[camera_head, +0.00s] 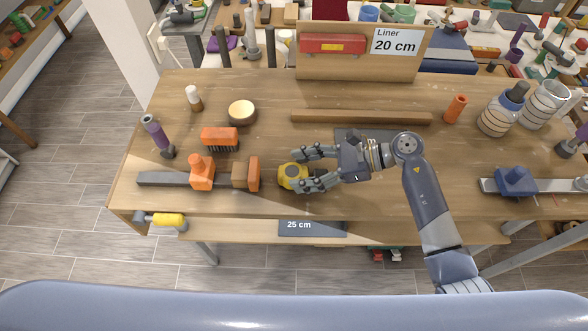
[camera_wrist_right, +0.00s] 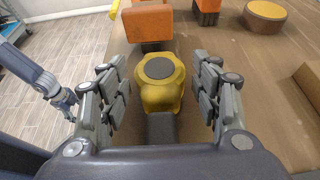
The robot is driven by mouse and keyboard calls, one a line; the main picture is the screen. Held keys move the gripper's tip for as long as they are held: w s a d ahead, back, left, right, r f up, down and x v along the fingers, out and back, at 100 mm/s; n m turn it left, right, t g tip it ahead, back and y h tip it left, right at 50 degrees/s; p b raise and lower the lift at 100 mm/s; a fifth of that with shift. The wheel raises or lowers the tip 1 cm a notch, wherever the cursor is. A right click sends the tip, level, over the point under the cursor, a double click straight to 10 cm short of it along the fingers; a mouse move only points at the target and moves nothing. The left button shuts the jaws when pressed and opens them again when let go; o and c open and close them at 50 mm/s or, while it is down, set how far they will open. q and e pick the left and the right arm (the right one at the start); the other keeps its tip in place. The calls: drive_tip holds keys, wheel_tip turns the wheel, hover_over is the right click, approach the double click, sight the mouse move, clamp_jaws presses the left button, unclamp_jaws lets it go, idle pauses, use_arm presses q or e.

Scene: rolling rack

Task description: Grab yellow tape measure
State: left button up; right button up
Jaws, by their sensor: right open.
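The yellow tape measure (camera_head: 291,176) with a dark round centre lies on the wooden table near its front edge. My right gripper (camera_head: 304,170) comes from the right, with its open fingers on either side of the tape measure. In the right wrist view the tape measure (camera_wrist_right: 160,82) sits between the two fingers (camera_wrist_right: 160,92), with a visible gap on each side. A grey piece lies at its near side. My left gripper (camera_wrist_right: 62,103) shows small at the left of the wrist view, away from the table; its finger state is unclear. It is not in the head view.
An orange-jawed clamp (camera_head: 201,172) on a grey bar lies just left of the tape measure. An orange brush (camera_head: 219,138), a round wooden tin (camera_head: 242,112) and a wooden bar (camera_head: 360,117) lie farther back. A blue clamp (camera_head: 515,181) is at right.

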drive_tip(key=shift+p+x, duration=0.3)
drive_tip(key=shift+x, duration=0.8)
drive_tip(key=shift+a, duration=0.3)
drive_tip(key=shift+f, duration=0.15)
drive_tip(key=shift+d, duration=0.1)
drive_tip(key=shift+c, duration=0.8)
drive_tip(key=c, duration=0.9)
drive_tip(key=shift+c, duration=1.3)
use_arm(q)
drive_tip(key=shift+w+r, duration=0.2)
drive_tip(key=shift+r, duration=0.5)
drive_tip(key=shift+w, duration=0.15)
